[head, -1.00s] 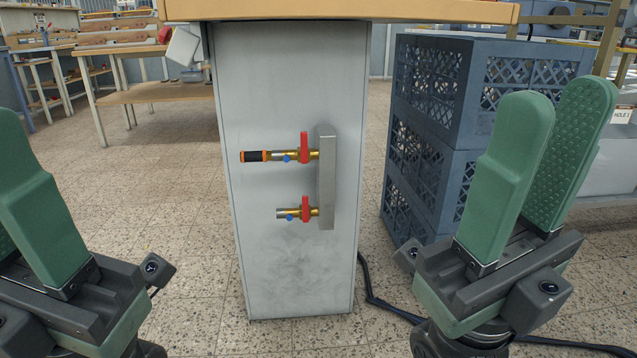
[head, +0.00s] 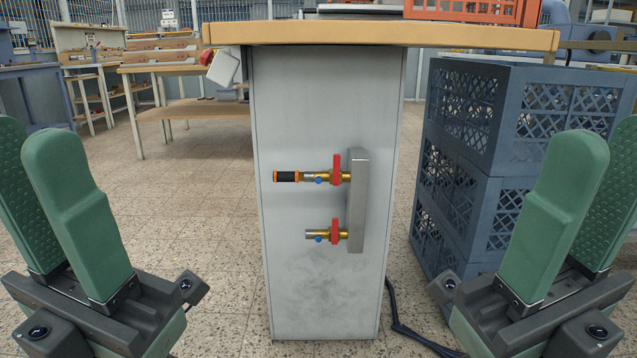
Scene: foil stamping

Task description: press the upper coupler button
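The upper coupler (head: 310,177) sticks out to the left from a grey manifold block (head: 357,200) on the cabinet's side panel. It has a red valve handle (head: 337,172), a small blue button (head: 319,180) on its underside and a black-and-orange hose end piece (head: 286,176) at its left end. A lower coupler (head: 325,236) with its own red handle and blue button sits below, with no such end piece. My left gripper (head: 50,200) and my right gripper (head: 585,200) are at the left and right edges, apart from the couplers. Each shows a gap between its green fingers and holds nothing visible.
The grey cabinet (head: 300,110) stands under a wooden worktop (head: 380,36). Stacked blue crates (head: 465,135) stand to its right, and a black cable (head: 400,320) runs on the floor. An orange crate (head: 470,10) is on the worktop. The tiled floor at left is clear.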

